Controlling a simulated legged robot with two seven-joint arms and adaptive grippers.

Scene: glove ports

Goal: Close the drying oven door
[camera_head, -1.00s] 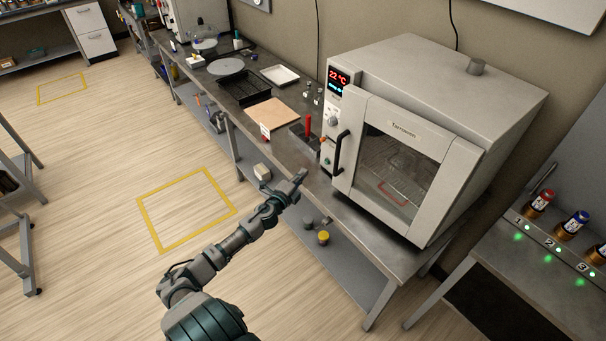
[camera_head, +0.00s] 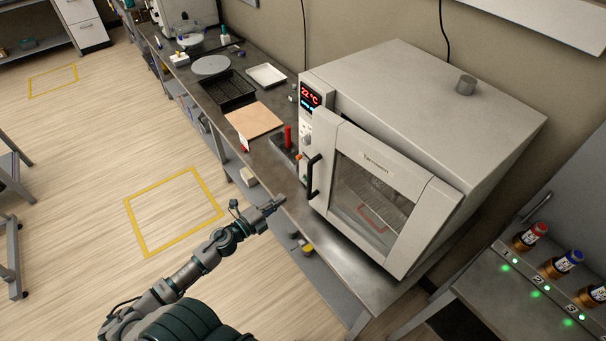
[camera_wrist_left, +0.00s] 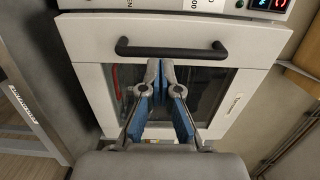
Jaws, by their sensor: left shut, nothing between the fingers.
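The drying oven (camera_head: 430,95) is a large grey box on the bench, with a red "22 °C" display. Its windowed door (camera_head: 405,245) faces me and stands out from the oven body, apparently ajar; how wide the gap is I cannot tell. The black bar handle (camera_head: 313,177) is on the door's left side; it also shows across the upper part of the left wrist view (camera_wrist_left: 170,51). My left gripper (camera_head: 279,203) is shut and empty, just left of the handle and apart from it. In the left wrist view its blue-padded fingers (camera_wrist_left: 160,68) point at the door. My right gripper is out of view.
A red-handled item (camera_head: 288,137), a tan board (camera_head: 254,120), a black tray (camera_head: 231,90) and a white tray (camera_head: 267,75) lie on the bench left of the oven. A side table (camera_head: 500,290) with numbered bottles stands at right.

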